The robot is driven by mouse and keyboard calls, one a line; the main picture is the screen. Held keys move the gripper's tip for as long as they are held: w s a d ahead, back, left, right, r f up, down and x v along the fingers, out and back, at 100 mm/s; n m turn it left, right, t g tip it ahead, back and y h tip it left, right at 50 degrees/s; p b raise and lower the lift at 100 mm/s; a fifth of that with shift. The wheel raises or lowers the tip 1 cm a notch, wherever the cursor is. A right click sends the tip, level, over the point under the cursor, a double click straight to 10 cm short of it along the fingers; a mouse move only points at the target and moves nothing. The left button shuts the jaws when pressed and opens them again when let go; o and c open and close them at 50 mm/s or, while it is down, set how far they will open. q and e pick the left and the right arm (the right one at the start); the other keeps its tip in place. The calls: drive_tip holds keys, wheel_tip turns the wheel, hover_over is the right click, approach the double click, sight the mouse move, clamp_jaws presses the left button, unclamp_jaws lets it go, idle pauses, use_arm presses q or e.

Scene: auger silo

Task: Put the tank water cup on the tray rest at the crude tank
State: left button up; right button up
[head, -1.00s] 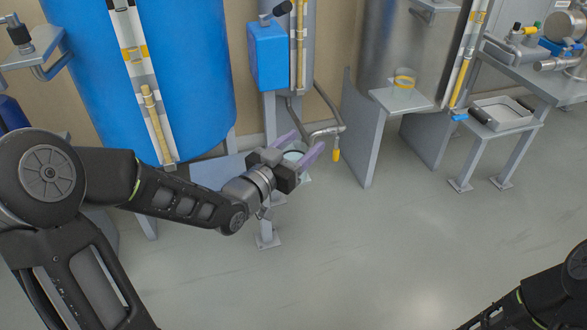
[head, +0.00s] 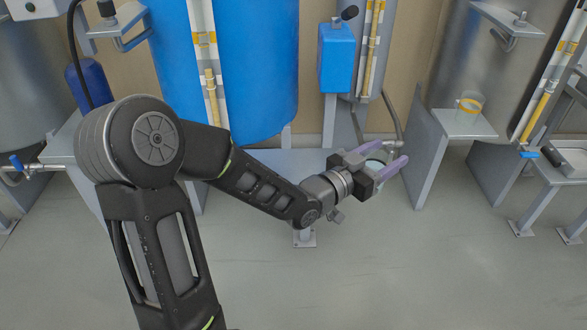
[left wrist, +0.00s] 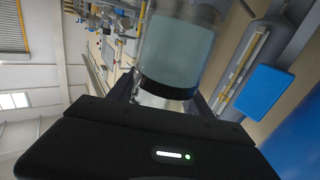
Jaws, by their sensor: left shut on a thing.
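My left gripper (head: 387,166) is shut on a clear cup (head: 377,160) with greyish-blue contents, held above the floor in front of the narrow grey column. In the left wrist view the cup (left wrist: 178,52) shows large, with a dark band near its lower end; its top is cut off. A large blue tank (head: 235,65) stands left of the gripper. I cannot tell which support is the tray rest or which tank is the crude tank. My right gripper is out of view.
A tray (head: 572,158) sits on a stand at the far right. The floor (head: 400,265) in front is clear.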

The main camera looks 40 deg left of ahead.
use_arm(q)
drive_tip(key=w+a+f+n+y, duration=0.1)
drive_tip(key=w+a+n+y, duration=0.1)
drive_tip(key=a, duration=1.2)
drive_tip(key=w+a+f+n+y+b, duration=0.1)
drive_tip(key=a+y, duration=0.5)
drive_tip(key=a, duration=0.8)
drive_tip(key=w+f+n, duration=0.1)
drive_tip(key=w+n, duration=0.1)
drive_tip(key=w, duration=0.1)
drive_tip(key=shift+w+t+b, duration=0.2)
drive_tip(key=shift+t+b, duration=0.1)
wheel_tip(320, 180, down, 6)
drive_tip(key=b, duration=0.2)
drive_tip(key=shift+f, duration=0.15)
drive_tip(key=shift+f+b, duration=0.85)
drive_tip(key=shift+f, duration=1)
